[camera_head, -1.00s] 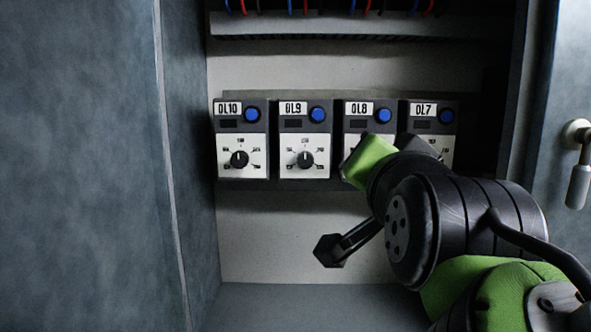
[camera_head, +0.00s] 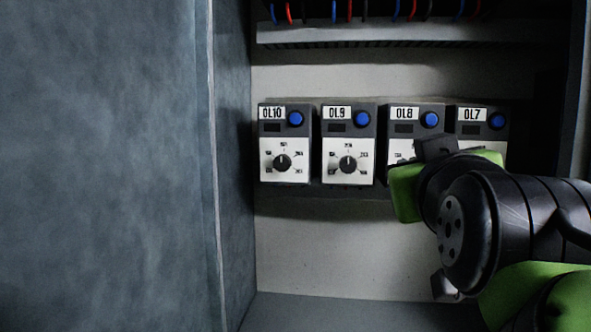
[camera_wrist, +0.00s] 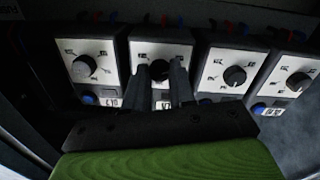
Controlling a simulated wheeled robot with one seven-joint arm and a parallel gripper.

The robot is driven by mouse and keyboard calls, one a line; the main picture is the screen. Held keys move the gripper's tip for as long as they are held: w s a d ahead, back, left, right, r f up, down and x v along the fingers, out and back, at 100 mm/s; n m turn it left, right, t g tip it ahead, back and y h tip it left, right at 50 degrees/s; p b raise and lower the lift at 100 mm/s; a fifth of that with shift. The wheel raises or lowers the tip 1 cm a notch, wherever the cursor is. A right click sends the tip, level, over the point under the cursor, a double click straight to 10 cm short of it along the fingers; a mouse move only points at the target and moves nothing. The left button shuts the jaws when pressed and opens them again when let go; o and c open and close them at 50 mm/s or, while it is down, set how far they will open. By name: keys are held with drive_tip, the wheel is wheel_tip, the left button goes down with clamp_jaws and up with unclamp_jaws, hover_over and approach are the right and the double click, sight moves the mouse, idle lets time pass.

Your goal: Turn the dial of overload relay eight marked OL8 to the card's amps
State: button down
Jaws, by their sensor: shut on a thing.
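Overload relay OL8 (camera_head: 404,127) is the third relay from the left in the head view, with a blue button at its upper right. My wrist covers most of its white dial face there. In the wrist view, which looks upside down, my gripper (camera_wrist: 161,72) is at the second relay from the left, with its two fingers on either side of the black OL8 dial (camera_wrist: 160,67). The gripper is shut on this dial. The dial's pointer and most of its scale marks are hidden or too small to read. I see no amps card in these frames.
Relays OL10 (camera_head: 285,157), OL9 (camera_head: 348,160) and OL7 (camera_head: 481,130) stand close beside OL8 in the same row. A wire duct (camera_head: 400,32) runs above. The grey cabinet wall (camera_head: 230,160) is at the left. The back panel (camera_head: 330,245) below the relays is bare.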

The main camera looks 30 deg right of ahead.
drive_tip(key=shift+f+n, duration=0.1)
drive_tip(key=shift+n, duration=0.5)
drive_tip(key=c, duration=0.9)
unclamp_jaws()
drive_tip(key=shift+c, duration=0.2)
drive_tip(key=v, duration=1.5)
drive_tip(key=shift+s+a+p, duration=0.2)
drive_tip(key=shift+s+p, duration=0.1)
drive_tip(key=shift+s, duration=0.05)
